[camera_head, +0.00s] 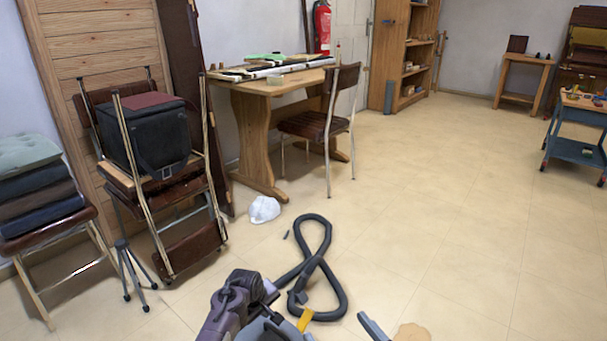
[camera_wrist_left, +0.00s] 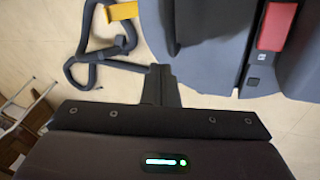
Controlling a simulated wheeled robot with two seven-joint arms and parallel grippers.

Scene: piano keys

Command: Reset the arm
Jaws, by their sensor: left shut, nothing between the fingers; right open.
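My left gripper (camera_wrist_left: 160,88) shows in the left wrist view. Its dark fingers are together at the centre and hold nothing. They appear above the floor, near a looped dark hose (camera_wrist_left: 88,62) and a grey body to the right. My right gripper is not in view.
Stacked chairs stand left, a wooden desk (camera_head: 257,140) with a chair (camera_head: 318,125) behind.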

